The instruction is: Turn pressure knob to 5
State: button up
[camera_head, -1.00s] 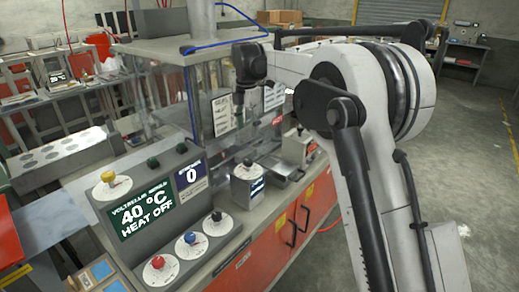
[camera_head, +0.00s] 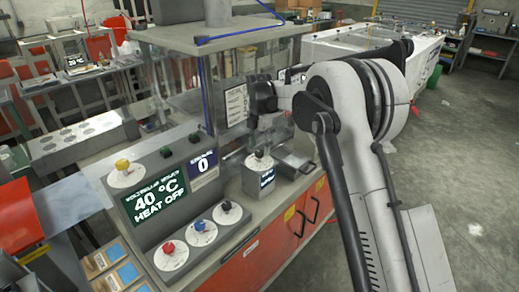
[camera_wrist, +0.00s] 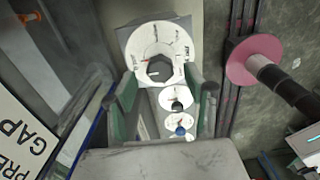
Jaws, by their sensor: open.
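A dark knob on a round white dial (camera_head: 260,160) tops a small box on the counter; I cannot read whether it is the pressure knob. In the wrist view the dark knob (camera_wrist: 159,68) sits centred ahead, with a pale pointer mark; its scale is too small to read. My gripper (camera_head: 262,132) hangs above this dial, pointing down. In the wrist view my gripper (camera_wrist: 164,82) is open and empty, its green-sided fingers left and right of the knob. No contact is visible.
The console carries yellow (camera_head: 122,165), red (camera_head: 169,248), blue (camera_head: 199,226) and black (camera_head: 227,206) knobs. Its display (camera_head: 155,198) reads 40 °C, HEAT OFF; another display (camera_head: 203,168) shows 0. A clear enclosure stands behind. A metal tray (camera_head: 292,160) lies right of the dial box.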

jog(key=shift+f, duration=1.05)
jog(key=c, duration=1.1)
